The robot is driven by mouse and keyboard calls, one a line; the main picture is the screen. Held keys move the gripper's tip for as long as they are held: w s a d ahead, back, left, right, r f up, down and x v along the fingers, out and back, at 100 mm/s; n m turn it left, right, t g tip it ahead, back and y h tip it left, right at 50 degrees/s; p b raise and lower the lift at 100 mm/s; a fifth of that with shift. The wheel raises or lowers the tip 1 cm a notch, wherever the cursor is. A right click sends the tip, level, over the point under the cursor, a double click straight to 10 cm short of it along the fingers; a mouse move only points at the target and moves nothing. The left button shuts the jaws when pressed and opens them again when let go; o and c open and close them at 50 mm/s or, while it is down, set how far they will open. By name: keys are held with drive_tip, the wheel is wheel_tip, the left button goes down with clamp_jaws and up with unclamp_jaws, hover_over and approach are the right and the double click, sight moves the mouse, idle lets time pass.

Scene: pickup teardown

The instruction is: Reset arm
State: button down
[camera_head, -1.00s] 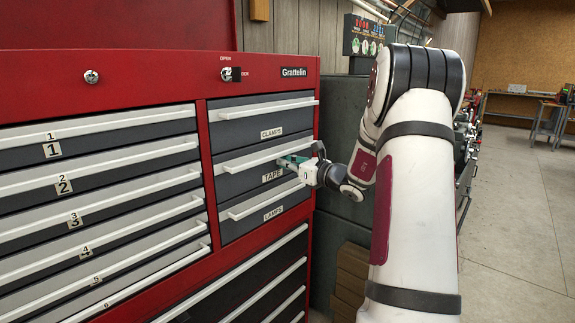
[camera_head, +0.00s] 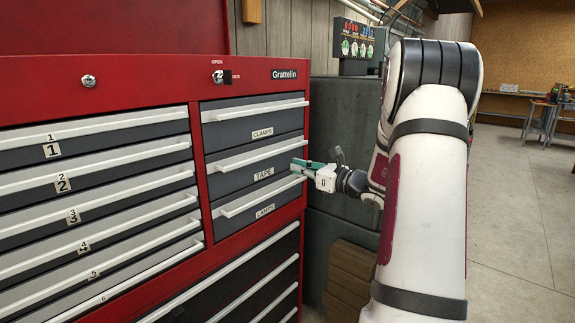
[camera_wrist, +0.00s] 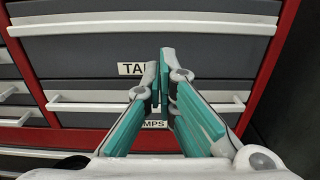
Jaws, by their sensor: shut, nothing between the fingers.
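My gripper (camera_head: 301,168) is at the right edge of the red tool chest, in front of the TAPE drawer (camera_head: 230,172). Its teal fingers also show in the wrist view (camera_wrist: 160,92), shut with nothing between them, and they partly cover the drawer labels. My arm (camera_head: 425,200) reaches up on the right side and bends down toward the chest. The CLAMPS drawer (camera_head: 235,124) above and the LAMPS drawer (camera_head: 238,208) below both look closed, as does the TAPE drawer.
The red tool chest (camera_head: 140,72) fills the left, with numbered drawers (camera_head: 95,155) beside the labelled ones. A dark cabinet (camera_head: 340,120) stands just right of the chest. Open floor (camera_head: 515,220) lies at the right, with workbenches (camera_head: 540,118) far back.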

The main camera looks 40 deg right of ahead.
drive_tip(key=shift+s+d, duration=0.2)
drive_tip(key=shift+s, duration=2.25)
drive_tip(key=shift+a, duration=0.1)
